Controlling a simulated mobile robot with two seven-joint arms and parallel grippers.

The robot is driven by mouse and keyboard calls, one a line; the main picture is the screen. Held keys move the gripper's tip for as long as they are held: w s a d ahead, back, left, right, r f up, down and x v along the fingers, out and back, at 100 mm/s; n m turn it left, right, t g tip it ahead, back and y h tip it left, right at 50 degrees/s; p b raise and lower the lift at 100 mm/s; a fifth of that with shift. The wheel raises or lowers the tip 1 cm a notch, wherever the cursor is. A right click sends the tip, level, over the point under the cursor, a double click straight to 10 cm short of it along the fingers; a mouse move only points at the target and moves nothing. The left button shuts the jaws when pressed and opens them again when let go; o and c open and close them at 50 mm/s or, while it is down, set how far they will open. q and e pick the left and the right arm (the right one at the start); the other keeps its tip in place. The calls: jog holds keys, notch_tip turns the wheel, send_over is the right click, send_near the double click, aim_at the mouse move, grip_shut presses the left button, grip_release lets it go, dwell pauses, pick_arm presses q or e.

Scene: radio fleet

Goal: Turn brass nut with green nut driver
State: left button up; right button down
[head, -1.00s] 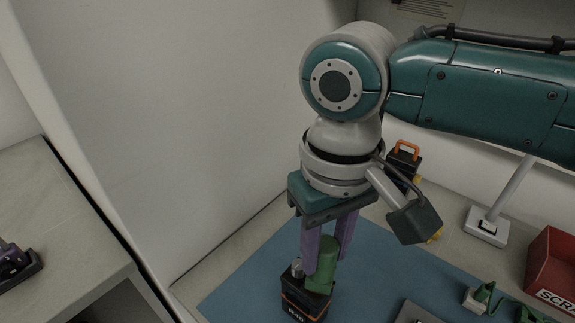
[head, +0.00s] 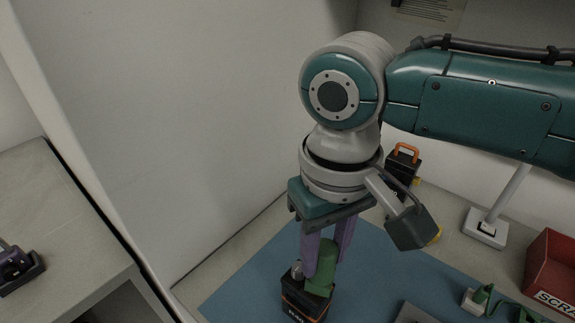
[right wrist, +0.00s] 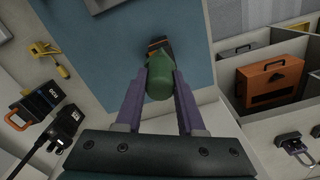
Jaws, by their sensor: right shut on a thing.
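My right gripper (head: 326,258) points down with its purple fingers shut on the green nut driver (head: 322,268). In the right wrist view the green handle (right wrist: 160,80) sits between the two fingers (right wrist: 160,92). The driver stands close to upright over a black box with orange trim and lettering (head: 305,300), and its lower end is at the box's top. A small silvery knob (head: 297,271) stands on the box beside the driver. I cannot make out the brass nut; the driver and fingers may hide it. My left gripper is not in view.
The box stands on a blue mat (head: 250,270). A red SCRAP bin (head: 552,268) is at the right, near a green coiled part (head: 482,297). A black device with an orange handle (head: 404,160) stands behind my arm. A white wall closes off the left.

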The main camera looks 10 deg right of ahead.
dwell(0.4)
jog(key=shift+p, duration=0.35)
jog(key=shift+p, duration=0.3)
jog(key=shift+f+b, duration=0.35)
jog(key=shift+f, duration=0.35)
dwell(1.0)
dwell(0.4)
